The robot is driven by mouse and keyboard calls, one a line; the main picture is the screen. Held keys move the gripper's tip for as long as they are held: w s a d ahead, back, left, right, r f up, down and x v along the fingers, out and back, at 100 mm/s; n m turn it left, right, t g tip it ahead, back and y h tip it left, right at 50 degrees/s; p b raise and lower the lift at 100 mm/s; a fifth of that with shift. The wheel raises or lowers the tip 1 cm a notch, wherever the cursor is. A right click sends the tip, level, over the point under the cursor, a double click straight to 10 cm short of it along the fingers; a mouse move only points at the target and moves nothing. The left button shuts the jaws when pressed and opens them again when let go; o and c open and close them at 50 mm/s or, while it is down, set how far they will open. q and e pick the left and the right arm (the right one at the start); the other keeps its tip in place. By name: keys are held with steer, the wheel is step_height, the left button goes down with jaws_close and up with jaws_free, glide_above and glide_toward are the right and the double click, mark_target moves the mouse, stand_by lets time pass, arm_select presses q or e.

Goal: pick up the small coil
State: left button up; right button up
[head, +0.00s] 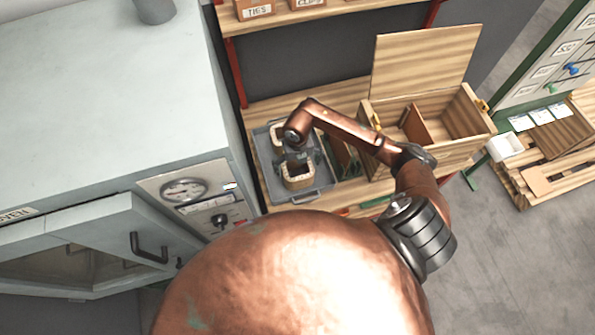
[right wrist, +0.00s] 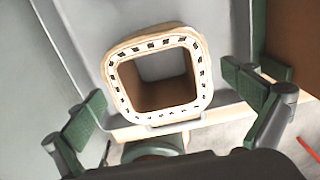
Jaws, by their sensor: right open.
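Two pale, square, hollow coils stand in a grey tray (head: 309,198). One is the front coil (head: 298,183); the other is the back coil (head: 276,142), partly hidden by my right arm. Their sizes are hard to compare here. My right gripper (head: 297,160) is over the tray, just above the front coil. In the right wrist view one coil (right wrist: 160,96) with a dashed black pattern on its rim lies ahead, between and beyond the two green finger pads. Those fingers (right wrist: 175,117) are wide apart and empty. My left gripper is not in view.
The tray sits on a wooden bench (head: 262,112) beside a grey oven cabinet (head: 110,90). An open-lidded wooden box (head: 455,115) with a divider stands to the right. A small white bin (head: 505,147) is farther right.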

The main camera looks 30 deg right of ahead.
steer(key=shift+f, duration=0.3)
steer(key=c, duration=1)
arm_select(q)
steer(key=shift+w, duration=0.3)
arm_select(e)
steer(key=c, duration=0.6)
steer(key=shift+r, duration=0.1)
